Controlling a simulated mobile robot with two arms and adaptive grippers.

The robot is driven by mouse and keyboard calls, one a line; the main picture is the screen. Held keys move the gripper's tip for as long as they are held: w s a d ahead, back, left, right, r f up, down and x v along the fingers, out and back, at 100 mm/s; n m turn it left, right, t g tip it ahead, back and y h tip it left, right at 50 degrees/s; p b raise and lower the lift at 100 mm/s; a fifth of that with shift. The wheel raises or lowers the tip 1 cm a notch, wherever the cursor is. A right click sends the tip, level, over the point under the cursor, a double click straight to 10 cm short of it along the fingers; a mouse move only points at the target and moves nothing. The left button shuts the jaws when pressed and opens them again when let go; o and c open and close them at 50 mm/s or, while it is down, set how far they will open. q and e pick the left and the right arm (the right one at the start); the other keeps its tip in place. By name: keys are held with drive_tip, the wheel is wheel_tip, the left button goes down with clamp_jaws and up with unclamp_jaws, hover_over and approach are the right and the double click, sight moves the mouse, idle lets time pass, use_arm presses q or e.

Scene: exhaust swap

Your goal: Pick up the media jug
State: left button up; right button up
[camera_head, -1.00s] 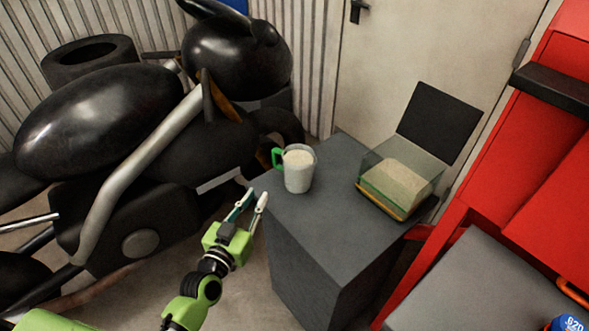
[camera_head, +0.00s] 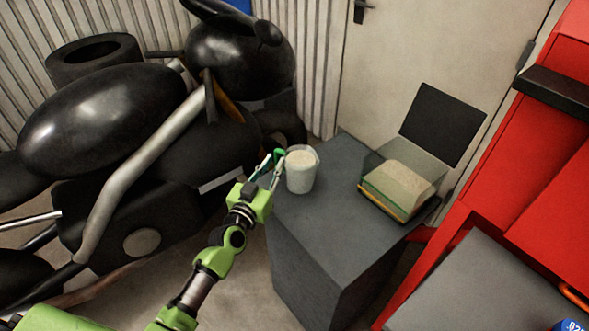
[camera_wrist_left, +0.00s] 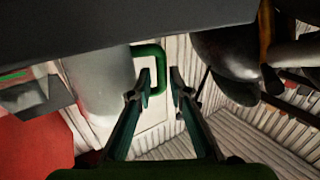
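The media jug (camera_head: 302,172) is a pale translucent cup filled with white grains, with a green handle (camera_head: 279,152) on its left side. It stands upright on the dark grey cabinet (camera_head: 340,190). My left gripper (camera_head: 270,167) is at the handle side of the jug. In the left wrist view the jug (camera_wrist_left: 100,80) is at the left, and its green handle (camera_wrist_left: 160,70) lies between the two fingertips of my left gripper (camera_wrist_left: 160,88). The fingers are apart, with a gap beside the handle. My right gripper is out of view.
A clear box of beige grains (camera_head: 398,188) with a raised black lid stands to the right on the same cabinet. A black motorcycle (camera_head: 150,130) is at the left. A red cabinet (camera_head: 540,160) and grey surface (camera_head: 470,290) are at the right.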

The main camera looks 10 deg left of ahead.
sight(276, 160)
use_arm(q)
drive_tip(key=w, duration=0.3)
drive_tip(key=shift+w+d, duration=0.1)
drive_tip(key=shift+w, duration=0.05)
clamp_jaws()
drive_tip(key=shift+r, duration=0.15)
drive_tip(key=shift+r, duration=0.1)
